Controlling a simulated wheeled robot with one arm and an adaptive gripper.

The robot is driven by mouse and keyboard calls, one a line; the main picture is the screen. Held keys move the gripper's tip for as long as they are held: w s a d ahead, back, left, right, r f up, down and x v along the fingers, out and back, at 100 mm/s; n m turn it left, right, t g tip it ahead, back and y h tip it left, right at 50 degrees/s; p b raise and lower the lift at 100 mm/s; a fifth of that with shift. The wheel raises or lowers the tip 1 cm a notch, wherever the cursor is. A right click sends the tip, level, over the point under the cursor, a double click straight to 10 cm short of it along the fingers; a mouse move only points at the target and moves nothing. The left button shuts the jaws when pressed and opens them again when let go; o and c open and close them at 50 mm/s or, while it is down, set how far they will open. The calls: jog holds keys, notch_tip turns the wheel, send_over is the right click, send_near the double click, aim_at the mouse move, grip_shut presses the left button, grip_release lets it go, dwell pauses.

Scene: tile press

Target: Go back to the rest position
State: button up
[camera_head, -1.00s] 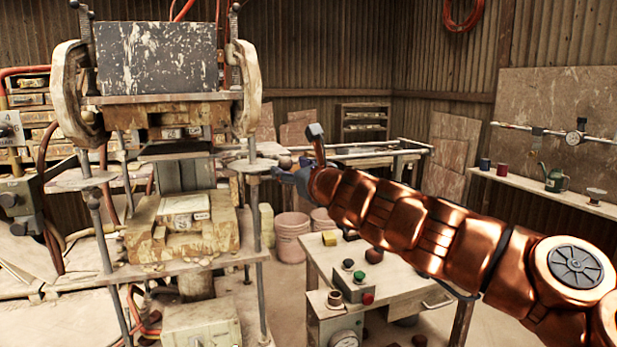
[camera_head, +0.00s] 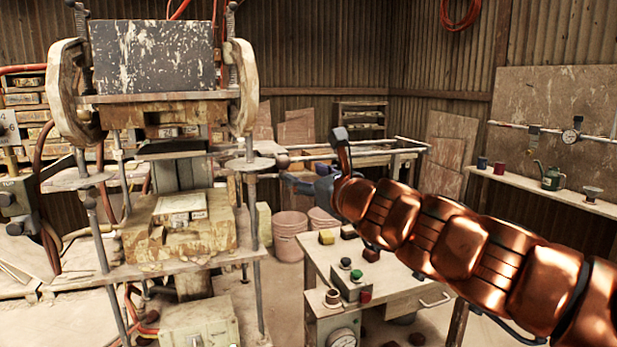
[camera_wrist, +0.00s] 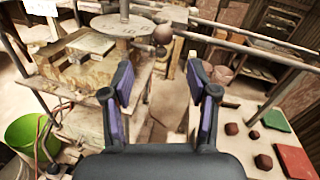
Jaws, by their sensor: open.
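My gripper (camera_wrist: 158,90) is open and empty in the wrist view, its two purple-padded fingers apart with the floor seen between them. In the head view my gripper (camera_head: 297,180) is small and partly hidden behind my copper arm, just right of the press column. The tile press (camera_head: 153,57) stands at the left, with its dark upper plate raised. A pale block (camera_head: 181,207) lies on its lower wooden bed. The bed also shows at the upper left of the wrist view (camera_wrist: 75,72).
A work table (camera_head: 400,284) with a control box (camera_head: 351,285), green and red buttons, stands below my arm. Pink buckets (camera_head: 290,235) stand on the floor behind it. A wall shelf (camera_head: 540,190) holds cups and a watering can. A green bucket (camera_wrist: 22,132) is at the wrist view's lower left.

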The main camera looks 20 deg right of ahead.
dwell(0.4)
jog(key=s+a+f+n+g+y+p, duration=0.1)
jog(key=s+a+n+g+y, duration=0.2)
jog(key=a+n, duration=0.55)
jog(key=s+a+f+n+g+y+p, duration=0.1)
jog(key=s+a+n+y, duration=0.25)
jog(key=a+n, duration=0.55)
jog(key=s+a+f+n+g+p, duration=0.1)
jog(key=s+a+f+n+g, duration=0.25)
jog(key=f, duration=0.25)
jog(key=s+a+f+n+g, duration=0.3)
jog(key=s+f+n, duration=0.1)
jog(key=f, duration=0.2)
jog(key=s+d+f+n+g+h+p, duration=0.1)
jog(key=s+d+f+n+g+h, duration=0.2)
jog(key=s+d+f, duration=0.4)
jog(key=s+d+f+n+g+h, duration=0.4)
jog(key=s+d+f, duration=0.4)
jog(key=s, duration=0.5)
jog(key=shift+s+f+n+g+h+p, duration=0.15)
jog(key=shift+n+g+h+p, duration=0.2)
jog(key=shift+g+h, duration=0.55)
